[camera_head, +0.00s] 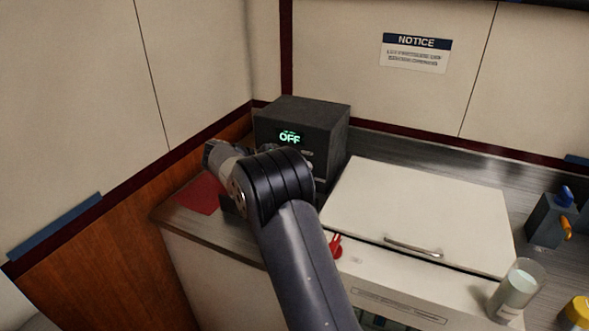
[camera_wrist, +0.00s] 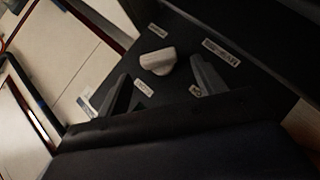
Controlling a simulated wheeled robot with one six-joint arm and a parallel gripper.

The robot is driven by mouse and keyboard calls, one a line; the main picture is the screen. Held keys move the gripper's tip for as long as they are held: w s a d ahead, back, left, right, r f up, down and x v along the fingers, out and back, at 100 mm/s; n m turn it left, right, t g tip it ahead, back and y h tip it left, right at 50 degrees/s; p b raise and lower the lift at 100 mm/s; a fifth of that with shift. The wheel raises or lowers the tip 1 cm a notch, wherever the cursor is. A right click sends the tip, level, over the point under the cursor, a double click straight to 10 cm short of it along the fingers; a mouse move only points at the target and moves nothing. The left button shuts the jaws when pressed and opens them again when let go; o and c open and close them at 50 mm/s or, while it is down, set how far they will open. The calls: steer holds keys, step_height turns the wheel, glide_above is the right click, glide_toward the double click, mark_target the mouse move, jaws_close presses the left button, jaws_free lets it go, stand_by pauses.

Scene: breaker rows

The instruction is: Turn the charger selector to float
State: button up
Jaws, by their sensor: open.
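The charger is a dark box (camera_head: 318,112) in the back corner of the counter, with a green display (camera_head: 289,138) reading OFF. My arm covers much of its front in the head view. In the wrist view, the selector is a light grey knob (camera_wrist: 158,61) on a dark panel, with small white labels around it, too blurred to read. My gripper (camera_wrist: 161,68) is open, one finger on each side of the knob. I cannot tell whether either finger touches it. In the head view the jaws are hidden behind my arm.
A white lid (camera_head: 420,210) with a metal handle lies right of the charger. A red knob (camera_head: 336,246) is on the counter's front. A red pad (camera_head: 201,194) lies at left. A glass (camera_head: 517,290), a blue-and-orange switch box (camera_head: 545,222) and a yellow-topped item (camera_head: 578,309) stand at right.

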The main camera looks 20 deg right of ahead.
steer(key=v, duration=0.8)
steer(key=shift+a, duration=0.2)
steer(key=shift+r, duration=0.1)
steer(key=shift+c, duration=0.4)
steer(key=shift+d, duration=0.2)
steer(key=shift+c, duration=0.6)
steer(key=d+y, duration=0.1)
steer(key=s+d+f+y, duration=0.1)
steer(key=d+y, duration=0.1)
steer(key=d, duration=0.1)
steer(key=shift+s+f+g, duration=0.35)
steer(key=shift+f+g, duration=0.05)
steer(key=c, duration=0.4)
steer(key=s+d+y, duration=0.1)
steer(key=y, duration=0.1)
steer(key=s+d+f+y, duration=0.1)
steer(key=y, duration=0.1)
steer(key=d+f+m+y, duration=0.1)
steer(key=shift+s+d+f+t+y, duration=0.1)
steer(key=shift+s+d+t+y, duration=0.1)
steer(key=shift+s+t+y, duration=0.15)
steer(key=shift+c, duration=0.2)
steer(key=s+d+r+m+t+y+b, duration=0.2)
steer(key=s+d+r+m+t+y, duration=0.1)
steer(key=d+r+m+t+y, duration=0.3)
steer(key=shift+n+t, duration=0.4)
steer(key=shift+t, duration=0.05)
steer(key=x, duration=1)
steer(key=shift+w+a+r, duration=0.1)
steer(key=shift+w, duration=0.35)
